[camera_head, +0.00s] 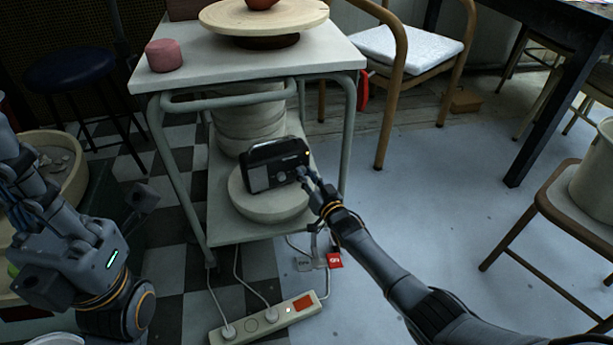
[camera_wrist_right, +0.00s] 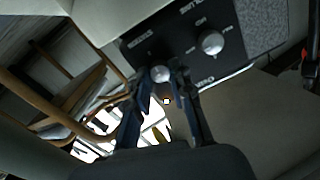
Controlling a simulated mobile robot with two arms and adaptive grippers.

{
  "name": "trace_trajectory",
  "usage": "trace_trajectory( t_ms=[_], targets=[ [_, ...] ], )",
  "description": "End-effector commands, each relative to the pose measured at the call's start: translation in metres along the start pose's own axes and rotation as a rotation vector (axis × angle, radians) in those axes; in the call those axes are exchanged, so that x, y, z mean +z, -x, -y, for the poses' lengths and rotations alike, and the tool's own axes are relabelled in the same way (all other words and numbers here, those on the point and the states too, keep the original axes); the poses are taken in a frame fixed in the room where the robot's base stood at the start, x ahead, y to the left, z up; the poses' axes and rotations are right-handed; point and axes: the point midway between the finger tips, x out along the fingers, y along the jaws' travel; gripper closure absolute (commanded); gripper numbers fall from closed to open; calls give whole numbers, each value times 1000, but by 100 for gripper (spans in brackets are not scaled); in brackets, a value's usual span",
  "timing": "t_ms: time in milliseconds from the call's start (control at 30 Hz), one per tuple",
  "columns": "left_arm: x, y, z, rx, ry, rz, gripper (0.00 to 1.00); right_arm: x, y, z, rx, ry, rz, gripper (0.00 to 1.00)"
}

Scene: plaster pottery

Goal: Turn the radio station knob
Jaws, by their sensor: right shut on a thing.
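A black radio (camera_head: 262,176) stands on a round pale plaster slab (camera_head: 255,205) on the cart's lower shelf, its knobbed front facing me. My right gripper (camera_head: 304,176) reaches its lower right front corner. In the right wrist view its fingertips (camera_wrist_right: 166,77) are closed around a small silver knob (camera_wrist_right: 160,73) on the radio front. A second, larger silver knob (camera_wrist_right: 211,43) sits to its right, apart from the fingers. The printed labels are too small to read surely. My left arm is at the left of the head view, away from the radio; its gripper's opening is unclear.
The cart top (camera_head: 215,68) overhangs the radio, with a pink cylinder (camera_head: 163,55) and a wooden turntable (camera_head: 262,17) on it. A cart leg (camera_head: 349,135) rises right of the radio. A power strip (camera_head: 266,320) and cables lie below. Open floor is to the right.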

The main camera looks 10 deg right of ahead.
Motion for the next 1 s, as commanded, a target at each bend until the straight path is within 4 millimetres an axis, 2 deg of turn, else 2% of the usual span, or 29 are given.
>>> trace_trajectory(
  t_ms=[567, 600, 700, 1000],
  targets=[
    [-3, -1, 0, -3, -1, -7, 100, 2, 1, -1, 1, -33, 2, 100],
    [-2, -1, 0, -3, -1, -7, 100, 2, 1, -1, 1, -33, 2, 74],
    [-2, -1, 0, -3, -1, -7, 100, 2, 1, -1, 1, -33, 2, 55],
    [0, 1, 1, -9, -1, -1, 100, 1, 1, 0, 0, -33, -1, 55]
  ],
)
